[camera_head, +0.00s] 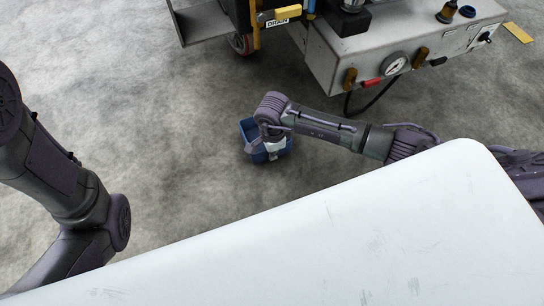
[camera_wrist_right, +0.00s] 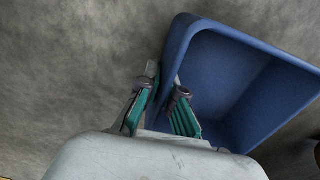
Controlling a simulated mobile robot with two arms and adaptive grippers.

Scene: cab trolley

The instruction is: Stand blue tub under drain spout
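The blue tub (camera_head: 246,128) is by the floor left of centre in the head view, partly hidden by my right wrist. In the right wrist view the open-topped tub (camera_wrist_right: 222,75) fills the right side. My right gripper (camera_wrist_right: 165,90) has one finger outside and one inside the tub's near wall, closed on the rim; in the head view it (camera_head: 270,152) is mostly hidden. I cannot tell whether the tub touches the floor. A DRAIN label (camera_head: 283,13) and yellow pipework (camera_head: 256,25) are on the trolley above; the spout's opening is unclear. My left gripper is out of view.
The trolley (camera_head: 330,60) stands at the top, with a gauge (camera_head: 395,64), a caster wheel (camera_head: 240,43) and a hanging black hose (camera_head: 372,102). A white surface (camera_head: 350,235) fills the lower right. Grey floor (camera_head: 150,110) is clear left of the tub.

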